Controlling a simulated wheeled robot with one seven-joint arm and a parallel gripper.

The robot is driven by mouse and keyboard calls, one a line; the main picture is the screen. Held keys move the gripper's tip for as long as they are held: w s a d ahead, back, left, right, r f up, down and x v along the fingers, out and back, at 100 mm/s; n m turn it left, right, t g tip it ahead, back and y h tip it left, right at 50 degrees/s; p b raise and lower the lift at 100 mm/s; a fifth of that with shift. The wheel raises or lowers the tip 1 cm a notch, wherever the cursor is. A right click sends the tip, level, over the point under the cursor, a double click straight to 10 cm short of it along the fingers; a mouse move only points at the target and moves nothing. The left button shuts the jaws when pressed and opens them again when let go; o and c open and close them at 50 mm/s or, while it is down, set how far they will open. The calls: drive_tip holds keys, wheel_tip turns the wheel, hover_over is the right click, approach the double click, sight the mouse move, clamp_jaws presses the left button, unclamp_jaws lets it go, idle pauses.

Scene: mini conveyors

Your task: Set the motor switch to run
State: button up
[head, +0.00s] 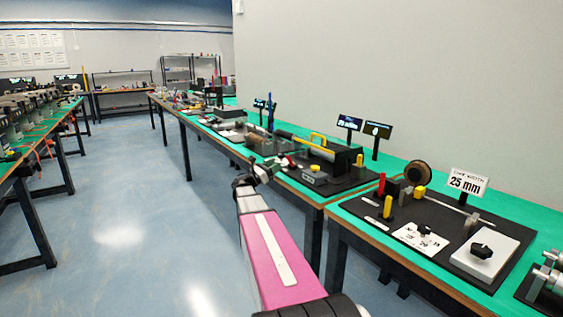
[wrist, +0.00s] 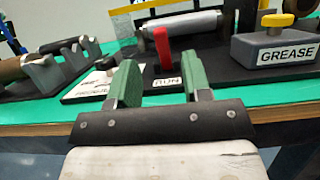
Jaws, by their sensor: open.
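The motor switch is a red upright lever (wrist: 164,50) on a black board in the wrist view. A white label reading RUN (wrist: 167,82) lies at its near side, upside down in the picture. My gripper (wrist: 157,74) is open, with green finger pads and nothing between them. The lever shows in the gap between the fingers, beyond the tips and apart from them as far as I can tell. In the head view my gripper (head: 253,175) is at the front edge of the bench, beside the mini conveyor (head: 320,150). The lever is small and partly hidden there.
A grey GREASE box (wrist: 268,50) with a yellow knob stands right of the lever. A roller (wrist: 185,27) lies behind it. A white card (wrist: 92,88) and grey brackets (wrist: 55,66) are at left. The bench's front edge (wrist: 285,110) is close to my gripper.

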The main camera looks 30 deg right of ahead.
drive_tip(key=shift+v, duration=1.2)
